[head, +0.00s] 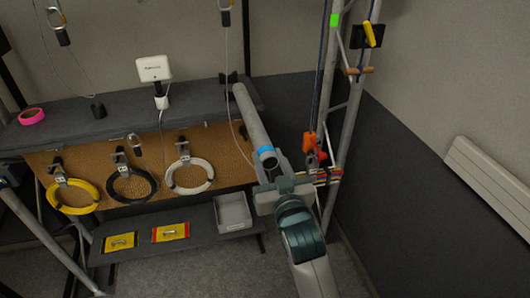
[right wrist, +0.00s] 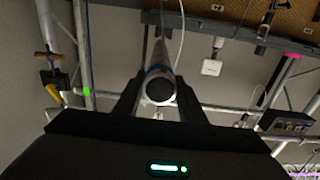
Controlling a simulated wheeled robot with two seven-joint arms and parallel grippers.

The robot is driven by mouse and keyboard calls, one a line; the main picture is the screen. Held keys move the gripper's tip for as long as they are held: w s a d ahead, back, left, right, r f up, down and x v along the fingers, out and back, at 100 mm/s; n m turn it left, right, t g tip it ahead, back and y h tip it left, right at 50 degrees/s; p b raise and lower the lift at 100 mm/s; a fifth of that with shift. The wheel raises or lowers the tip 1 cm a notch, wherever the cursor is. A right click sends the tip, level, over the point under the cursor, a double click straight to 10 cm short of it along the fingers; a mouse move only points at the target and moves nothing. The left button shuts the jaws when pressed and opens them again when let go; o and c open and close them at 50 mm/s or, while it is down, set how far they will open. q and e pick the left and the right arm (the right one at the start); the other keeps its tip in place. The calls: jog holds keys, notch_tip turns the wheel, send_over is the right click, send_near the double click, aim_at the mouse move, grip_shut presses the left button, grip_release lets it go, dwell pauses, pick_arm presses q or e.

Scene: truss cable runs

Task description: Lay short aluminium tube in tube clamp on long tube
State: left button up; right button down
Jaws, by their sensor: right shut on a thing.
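The short aluminium tube (head: 250,117) is grey with a blue band near its near end. It slants up and away from my right gripper (head: 278,180), its far end in front of the dark shelf. In the right wrist view the tube's round open end (right wrist: 160,90) sits between the two dark fingers, which are shut on it. A black fitting with a yellow lever (head: 371,35) is on the upright truss at the upper right; I cannot tell whether it is the tube clamp. I cannot make out the long tube for certain. My left gripper is not in view.
The truss (head: 349,120) stands just right of my right gripper, with orange fittings (head: 310,144) and cables on it. Yellow (head: 76,197), black and white cable coils hang on a brown board (head: 230,145). A grey bin (head: 233,212) is on the lower shelf.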

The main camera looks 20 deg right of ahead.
jog(key=s+d+f+b, duration=0.1)
jog(key=s+d+f, duration=0.15)
jog(key=s, duration=0.45)
jog(key=s+d+f, duration=0.1)
jog(key=s+f, duration=0.3)
jog(key=s, duration=0.3)
pick_arm(q)
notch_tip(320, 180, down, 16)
jog(key=b, duration=1.4)
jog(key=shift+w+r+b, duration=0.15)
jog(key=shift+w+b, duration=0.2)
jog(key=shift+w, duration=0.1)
pick_arm(e)
notch_tip(320, 180, down, 14)
jog(key=s, duration=0.1)
jog(key=shift+s+d, duration=0.3)
jog(key=shift+s, duration=0.05)
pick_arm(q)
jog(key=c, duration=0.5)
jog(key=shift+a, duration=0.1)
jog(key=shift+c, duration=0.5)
